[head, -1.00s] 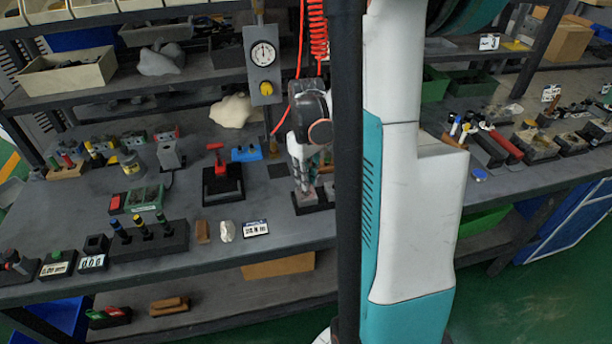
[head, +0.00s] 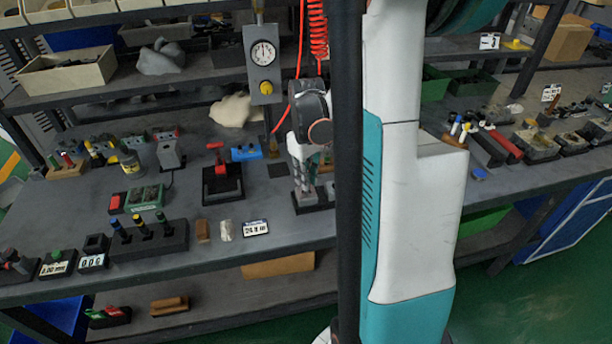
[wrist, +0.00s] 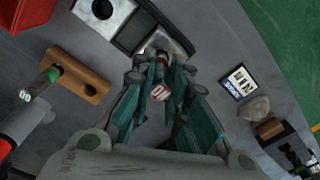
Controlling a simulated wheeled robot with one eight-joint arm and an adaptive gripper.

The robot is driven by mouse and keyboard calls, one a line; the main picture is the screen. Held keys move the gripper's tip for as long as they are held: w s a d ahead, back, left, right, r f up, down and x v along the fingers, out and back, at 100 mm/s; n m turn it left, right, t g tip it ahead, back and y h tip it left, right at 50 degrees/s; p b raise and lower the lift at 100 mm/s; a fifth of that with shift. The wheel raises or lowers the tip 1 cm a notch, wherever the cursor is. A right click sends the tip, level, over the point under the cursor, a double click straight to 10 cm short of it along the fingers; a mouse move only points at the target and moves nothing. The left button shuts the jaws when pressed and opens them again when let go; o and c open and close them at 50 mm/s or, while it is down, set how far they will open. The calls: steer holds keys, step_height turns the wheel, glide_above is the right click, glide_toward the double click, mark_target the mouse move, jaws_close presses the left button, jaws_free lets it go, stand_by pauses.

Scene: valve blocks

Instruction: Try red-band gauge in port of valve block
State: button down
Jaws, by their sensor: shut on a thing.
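My gripper (wrist: 158,65) has its teal fingers closed around the red-band gauge (wrist: 159,90), whose white number face and red band show between them in the wrist view. The gauge's far end points at the metal valve block (wrist: 163,42) on its dark base. The fingers hide the port and the gauge's tip, so I cannot tell how far in it is. In the head view my gripper (head: 303,187) points down just over the block's dark base (head: 318,207), partly behind my dark column.
A small display card (wrist: 240,82) and a pale stone (wrist: 254,108) lie to the right in the wrist view. A wooden holder (wrist: 88,82) with a green-topped gauge is at the left. A red-handled fixture (head: 221,180) stands left of the valve block in the head view.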

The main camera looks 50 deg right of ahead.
steer(key=shift+r, duration=0.1)
stand_by(0.3)
steer(key=shift+r+p, duration=2.25)
steer(key=shift+r, duration=0.7)
